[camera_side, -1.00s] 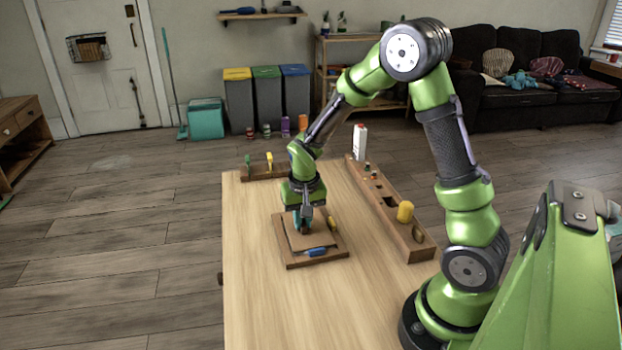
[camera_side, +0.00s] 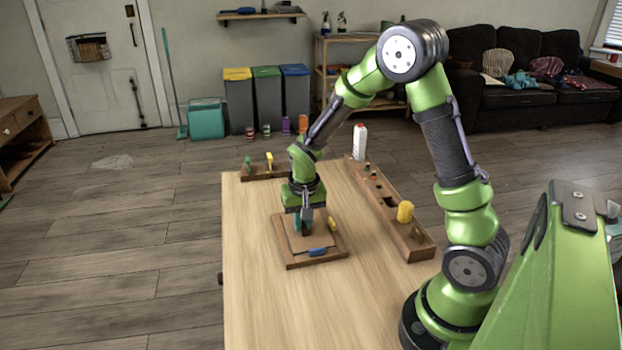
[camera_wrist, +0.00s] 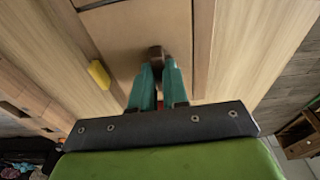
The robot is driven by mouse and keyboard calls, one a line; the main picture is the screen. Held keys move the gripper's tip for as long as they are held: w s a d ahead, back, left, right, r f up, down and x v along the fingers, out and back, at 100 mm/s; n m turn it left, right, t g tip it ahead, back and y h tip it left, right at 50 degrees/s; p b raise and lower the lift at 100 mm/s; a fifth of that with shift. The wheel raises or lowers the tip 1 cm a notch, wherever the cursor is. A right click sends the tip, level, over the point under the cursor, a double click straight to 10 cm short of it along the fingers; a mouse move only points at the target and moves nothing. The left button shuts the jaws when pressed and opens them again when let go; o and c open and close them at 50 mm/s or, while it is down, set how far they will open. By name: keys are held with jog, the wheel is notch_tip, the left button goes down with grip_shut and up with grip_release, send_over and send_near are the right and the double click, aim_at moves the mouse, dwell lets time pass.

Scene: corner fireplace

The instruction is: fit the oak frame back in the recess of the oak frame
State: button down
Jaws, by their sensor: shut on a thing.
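The oak frame (camera_side: 279,242) lies flat on the table, and its right rim also shows in the wrist view (camera_wrist: 203,48). The oak frame back, a flat brown board (camera_side: 297,241), lies within the frame's outline. In the wrist view the board (camera_wrist: 130,40) has a dark seam along its right side. I cannot tell if it is fully seated. My gripper (camera_side: 304,229), with teal fingers, is shut on a small dark brown knob (camera_wrist: 156,53) on the board. A blue piece (camera_side: 317,252) is at the front rim, and a yellow piece (camera_side: 332,224) is at the right rim.
A long wooden rack (camera_side: 421,246) with a yellow cylinder (camera_side: 405,212) stands along the right of the table. A smaller rack (camera_side: 258,174) is at the back left. The table's front left is clear.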

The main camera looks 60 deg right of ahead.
jog(key=shift+f, duration=0.4)
jog(key=c, duration=1.1)
grip_release()
jog(key=shift+o, duration=0.2)
notch_tip(320, 180, up, 17)
jog(key=s+a, duration=0.2)
jog(key=s+a+r+n+t+y, duration=0.3)
jog(key=s+a+r+n+t, duration=0.1)
jog(key=s+a, duration=0.6)
jog(key=shift+s+a+r+t, duration=0.2)
jog(key=shift+s+r+t, duration=0.45)
jog(key=shift+s+t, duration=0.3)
